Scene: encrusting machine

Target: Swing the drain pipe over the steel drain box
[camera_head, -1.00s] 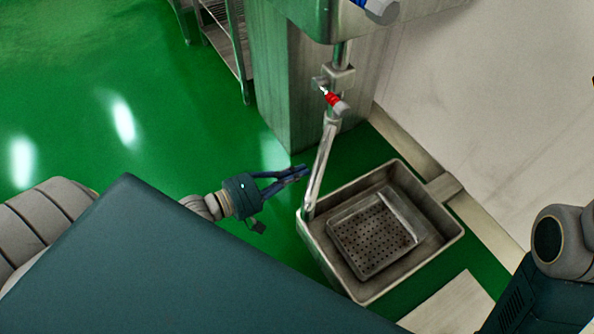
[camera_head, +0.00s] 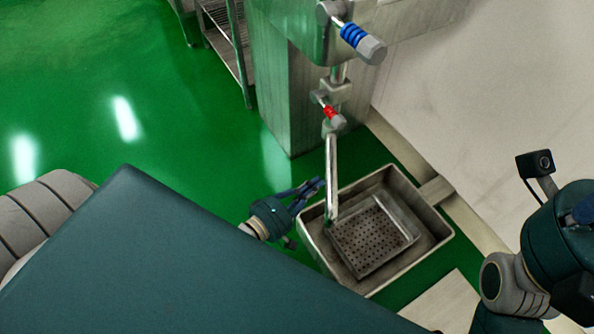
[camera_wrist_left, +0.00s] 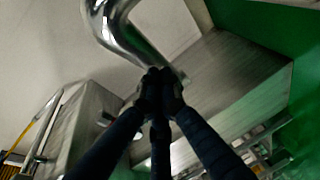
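The drain pipe (camera_head: 331,170) is a shiny steel tube hanging below a red-handled valve (camera_head: 332,113). In the head view its lower end lies inside the outline of the steel drain box (camera_head: 440,238), near the left side. The box is an open rectangular tub. My left gripper (camera_head: 319,184) is at the left side of the pipe, with its fingertips close together. In the left wrist view the fingertips (camera_wrist_left: 161,77) meet in front of the curved pipe (camera_wrist_left: 122,32); contact is hard to tell. My right gripper (camera_head: 580,212) is partly in view at the right edge, its fingers unclear.
A perforated tray (camera_head: 372,240) sits inside the box. A blue-handled valve (camera_head: 358,40) juts out above the red one. A steel machine body (camera_head: 282,90) stands behind. Green floor (camera_head: 90,90) is open at left; a shelf rack (camera_head: 222,35) stands at the back.

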